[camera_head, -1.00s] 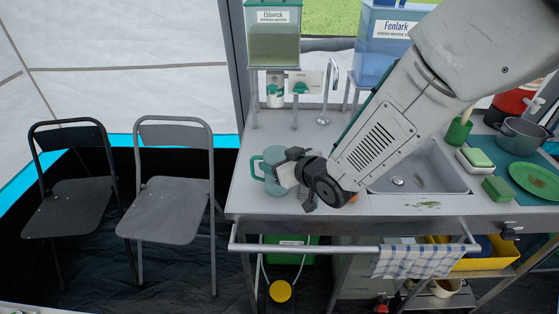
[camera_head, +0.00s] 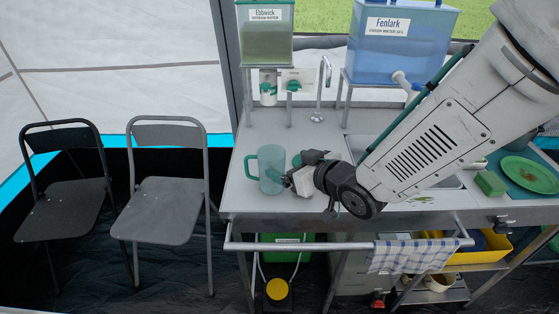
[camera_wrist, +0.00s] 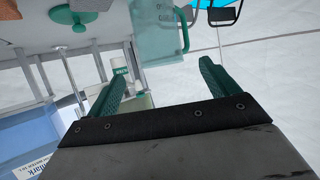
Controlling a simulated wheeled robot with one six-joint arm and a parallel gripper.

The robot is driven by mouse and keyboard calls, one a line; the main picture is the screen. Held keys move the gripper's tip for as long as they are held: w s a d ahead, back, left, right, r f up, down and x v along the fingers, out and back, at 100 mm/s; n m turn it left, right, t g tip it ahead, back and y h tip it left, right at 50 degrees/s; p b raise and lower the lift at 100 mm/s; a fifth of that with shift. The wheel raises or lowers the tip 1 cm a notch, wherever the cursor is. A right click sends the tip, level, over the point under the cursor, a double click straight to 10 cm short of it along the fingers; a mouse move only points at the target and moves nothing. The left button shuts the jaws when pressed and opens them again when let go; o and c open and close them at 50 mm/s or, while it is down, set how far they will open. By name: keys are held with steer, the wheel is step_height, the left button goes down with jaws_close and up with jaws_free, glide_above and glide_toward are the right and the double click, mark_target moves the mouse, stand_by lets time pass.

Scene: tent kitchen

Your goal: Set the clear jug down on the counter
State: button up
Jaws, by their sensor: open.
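The clear jug (camera_head: 272,168), a teal see-through vessel with its handle on the left, stands upright on the left part of the counter (camera_head: 240,195). My gripper (camera_head: 294,170) is just right of the jug, low over the counter. In the wrist view, the green fingers of my gripper (camera_wrist: 162,70) are spread wide with nothing clasped between them. The jug (camera_wrist: 155,35) shows there beyond the fingertips, cut off by the top edge. Whether a finger still touches it, I cannot tell.
A green water tank (camera_head: 265,42) and a blue one (camera_head: 400,45) stand on racks behind. A tap (camera_head: 320,95) rises near the sink, which my arm partly covers. A sponge (camera_head: 490,184) and green plate (camera_head: 530,174) lie at right. Two folding chairs (camera_head: 165,205) stand left.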

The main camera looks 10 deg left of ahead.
steer(key=shift+v, duration=2.15)
steer(key=d+r+m+h, duration=0.3)
steer(key=d+h, duration=0.2)
steer(key=d, duration=0.6)
steer(key=d+r+m+h, duration=0.3)
steer(key=d+h, duration=0.1)
steer(key=d, duration=0.7)
steer(key=s+d+r+m+g, duration=0.1)
steer(key=s+d+g, duration=0.1)
steer(key=s, duration=0.4)
steer(key=s+d+r+m+g+h, duration=0.1)
steer(key=s+d+r+m+g, duration=0.1)
steer(key=s+d, duration=0.3)
steer(key=s+d+r+m+g, duration=0.1)
steer(key=s+d+g, duration=0.2)
steer(key=s, duration=0.6)
steer(key=shift+d+r+m+h, duration=0.25)
steer(key=shift+d+m+h, duration=0.05)
steer(key=shift+d+h, duration=0.15)
